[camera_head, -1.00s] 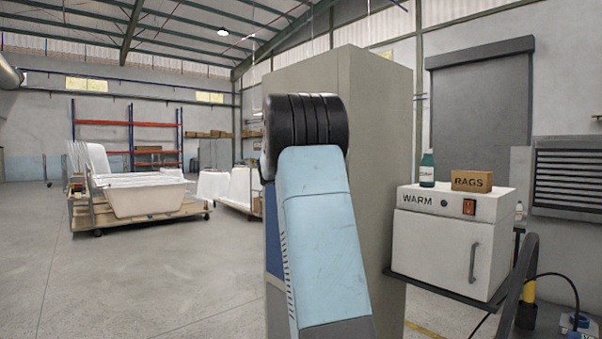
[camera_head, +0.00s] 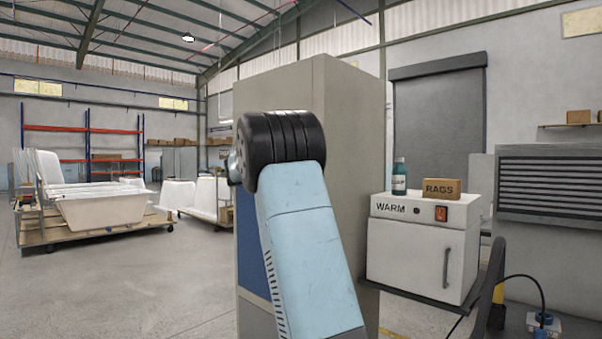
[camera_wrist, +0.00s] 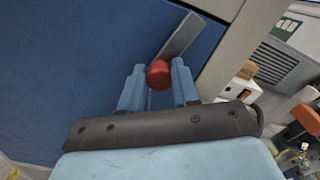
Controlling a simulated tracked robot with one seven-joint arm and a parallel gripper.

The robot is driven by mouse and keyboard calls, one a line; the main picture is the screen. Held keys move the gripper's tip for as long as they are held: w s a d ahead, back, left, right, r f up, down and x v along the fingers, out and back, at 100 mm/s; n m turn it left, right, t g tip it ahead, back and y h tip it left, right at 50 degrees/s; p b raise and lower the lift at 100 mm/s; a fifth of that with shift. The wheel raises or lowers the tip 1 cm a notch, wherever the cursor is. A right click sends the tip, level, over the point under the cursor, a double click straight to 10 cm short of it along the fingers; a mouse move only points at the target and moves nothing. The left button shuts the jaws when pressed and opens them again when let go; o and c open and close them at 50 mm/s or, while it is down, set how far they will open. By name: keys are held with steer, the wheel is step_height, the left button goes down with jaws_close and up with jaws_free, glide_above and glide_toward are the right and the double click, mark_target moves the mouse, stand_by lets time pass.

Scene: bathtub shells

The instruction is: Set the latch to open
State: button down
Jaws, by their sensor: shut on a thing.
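In the wrist view, the latch is a flat grey lever (camera_wrist: 182,38) with a round red knob (camera_wrist: 159,75) at its near end. It stands out in front of a blue panel (camera_wrist: 80,70), slanting up to the right in the picture. My gripper (camera_wrist: 157,68) has its two light blue fingers on either side of the red knob and is shut on it. In the head view the tall beige cabinet (camera_head: 345,120) shows a blue front at its left side (camera_head: 246,245). My arm hides the latch and gripper there.
Right of the cabinet, a white warming box (camera_head: 415,255) carries a green bottle (camera_head: 399,178) and a RAGS box (camera_head: 442,189). A cart with white tub shells (camera_head: 110,208) stands at the left. The floor between cart and cabinet is clear.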

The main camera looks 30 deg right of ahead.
steer(key=shift+w+a+n, duration=0.15)
steer(key=shift+w+n, duration=0.2)
steer(key=shift+n, duration=0.15)
steer(key=shift+f, duration=0.1)
steer(key=c, duration=1.1)
jaws_free()
steer(key=v, duration=1.3)
steer(key=shift+a, duration=0.3)
steer(key=shift+s+f, duration=0.1)
steer(key=shift+s, duration=0.05)
